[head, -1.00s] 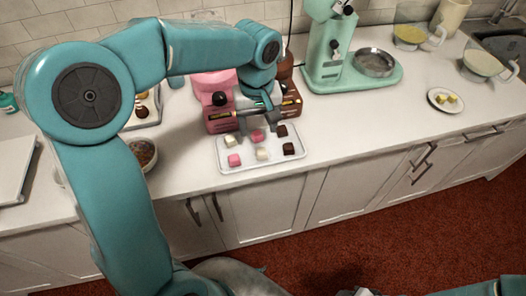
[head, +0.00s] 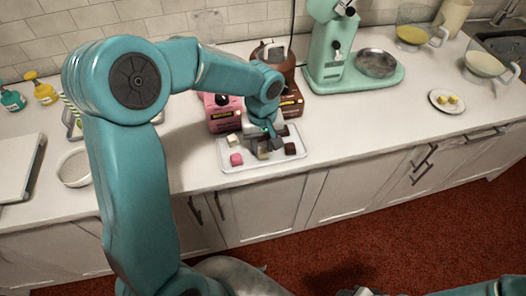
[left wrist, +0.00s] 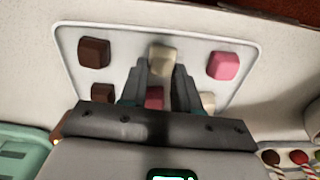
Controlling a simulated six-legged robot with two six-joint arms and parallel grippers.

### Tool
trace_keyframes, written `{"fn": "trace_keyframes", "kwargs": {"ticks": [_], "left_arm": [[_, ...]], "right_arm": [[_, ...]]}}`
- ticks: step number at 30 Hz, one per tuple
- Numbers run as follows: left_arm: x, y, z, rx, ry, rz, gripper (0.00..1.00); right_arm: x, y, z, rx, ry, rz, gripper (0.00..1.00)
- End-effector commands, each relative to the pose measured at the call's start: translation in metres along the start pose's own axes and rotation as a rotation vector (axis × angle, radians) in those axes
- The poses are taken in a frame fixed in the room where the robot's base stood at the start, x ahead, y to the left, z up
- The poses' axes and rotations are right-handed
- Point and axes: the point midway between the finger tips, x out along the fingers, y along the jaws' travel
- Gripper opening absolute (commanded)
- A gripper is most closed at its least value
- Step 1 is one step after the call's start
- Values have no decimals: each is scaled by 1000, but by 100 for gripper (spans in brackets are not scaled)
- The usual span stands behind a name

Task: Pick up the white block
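A white tray (head: 228,168) on the counter holds two rows of small white, pink and brown blocks. My left gripper (head: 268,150) is low over the tray's middle. In the left wrist view, the left gripper's fingers (left wrist: 162,72) stand apart, with their tips at the two sides of a cream-white block (left wrist: 162,57). The block still rests on the tray; finger contact is unclear. A second white block (head: 232,140) sits at the tray's back left and also shows in the left wrist view (left wrist: 208,101). My right gripper is out of view.
Close by are a pink block (left wrist: 224,65), brown blocks (left wrist: 94,52) and another pink block (left wrist: 154,97) seen between the fingers. Behind the tray stand a pink machine (head: 222,112) and a brown one (head: 291,100). A green mixer (head: 325,60) is farther right.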

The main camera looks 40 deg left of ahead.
Motion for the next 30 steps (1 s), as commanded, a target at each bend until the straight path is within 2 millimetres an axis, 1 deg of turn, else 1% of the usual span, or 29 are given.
{"fn": "trace_keyframes", "kwargs": {"ticks": [1,2,3,11,14,17,20,23,27,30], "left_arm": [[0,0,0,1,0,0,13],[0,0,0,1,0,0,3],[0,0,0,1,0,0,2],[0,0,0,1,0,-1,2],[-5,0,0,1,1,1,2],[-15,1,0,2,3,1,2],[-34,1,-1,0,4,4,2],[-61,1,-1,2,6,4,2],[-107,1,-1,0,7,6,2],[-138,2,-1,2,5,4,2]], "right_arm": [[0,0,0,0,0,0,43],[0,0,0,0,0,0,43],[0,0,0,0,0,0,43],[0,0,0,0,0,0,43],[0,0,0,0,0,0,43],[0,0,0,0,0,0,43],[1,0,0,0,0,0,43],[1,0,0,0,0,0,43],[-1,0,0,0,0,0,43],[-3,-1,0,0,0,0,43]]}}
